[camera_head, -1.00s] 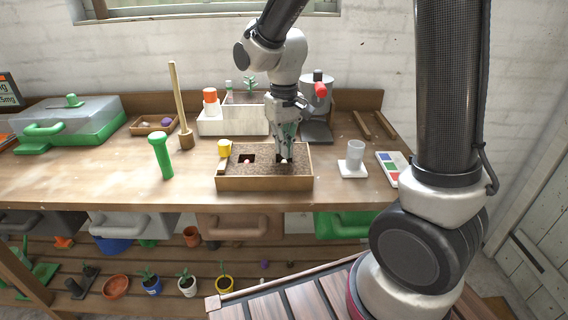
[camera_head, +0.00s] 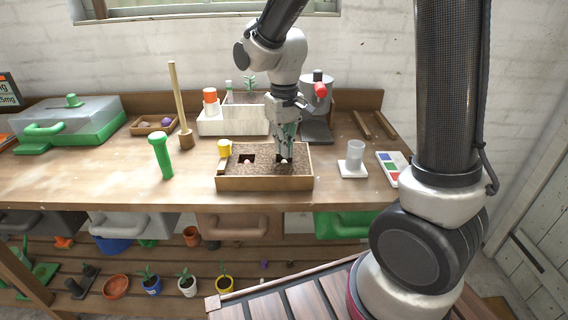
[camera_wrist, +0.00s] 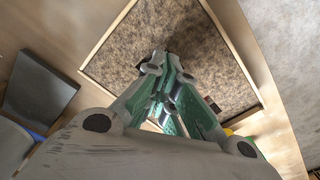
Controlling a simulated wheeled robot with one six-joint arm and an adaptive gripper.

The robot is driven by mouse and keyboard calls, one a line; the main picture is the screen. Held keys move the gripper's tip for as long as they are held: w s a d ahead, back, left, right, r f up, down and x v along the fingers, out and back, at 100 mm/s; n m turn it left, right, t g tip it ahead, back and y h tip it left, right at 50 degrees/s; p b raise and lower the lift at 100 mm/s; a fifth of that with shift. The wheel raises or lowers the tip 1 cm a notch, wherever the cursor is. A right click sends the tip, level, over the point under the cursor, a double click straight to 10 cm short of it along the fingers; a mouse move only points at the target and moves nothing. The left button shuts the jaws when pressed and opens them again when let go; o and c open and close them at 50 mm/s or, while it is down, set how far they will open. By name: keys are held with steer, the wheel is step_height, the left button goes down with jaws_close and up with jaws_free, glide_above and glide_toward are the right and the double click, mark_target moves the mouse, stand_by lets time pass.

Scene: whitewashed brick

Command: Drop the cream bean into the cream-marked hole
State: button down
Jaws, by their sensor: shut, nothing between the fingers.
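The wooden soil tray (camera_head: 264,184) stands near the front edge of the bench. It has two dark square holes; the left hole (camera_head: 241,158) has a small pinkish bean (camera_head: 248,162) in it. My gripper (camera_head: 285,157) points down at the right hole, its fingertips shut and low at the soil. A small pale spot, apparently the cream bean (camera_head: 284,161), shows at the right hole just by the fingertips. In the wrist view the shut fingers (camera_wrist: 160,72) are over the soil and hide most of the hole. The colour marks of the holes cannot be made out.
A clear cup on a white base (camera_head: 353,160) stands to the right, and a green tool (camera_head: 161,156) to the left. A white planter box (camera_head: 235,120) is behind the tray.

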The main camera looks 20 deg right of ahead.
mark_target(284, 160)
steer(key=shift+f, duration=0.7)
stand_by(0.3)
steer(key=shift+r, duration=0.1)
step_height(284, 160, up, 7)
stand_by(0.9)
stand_by(0.3)
steer(key=s, duration=0.1)
steer(key=s+d, duration=0.1)
steer(key=s+f, duration=0.1)
steer(key=shift+s+d+n+g, duration=0.2)
steer(key=shift+d+n+g, duration=0.1)
steer(key=shift+n, duration=0.1)
steer(key=s+d+r+m+t, duration=0.1)
steer(key=s+d+r+t, duration=0.1)
steer(key=s+d+r, duration=0.2)
steer(key=s+d+r+m+t, duration=0.2)
steer(key=s+d+r+t, duration=0.1)
steer(key=s+d, duration=0.6)
steer(key=s+r, duration=0.1)
steer(key=s, duration=0.1)
steer(key=shift+s+d+r, duration=0.15)
steer(key=shift+s+r, duration=0.15)
steer(key=shift+r, duration=0.1)
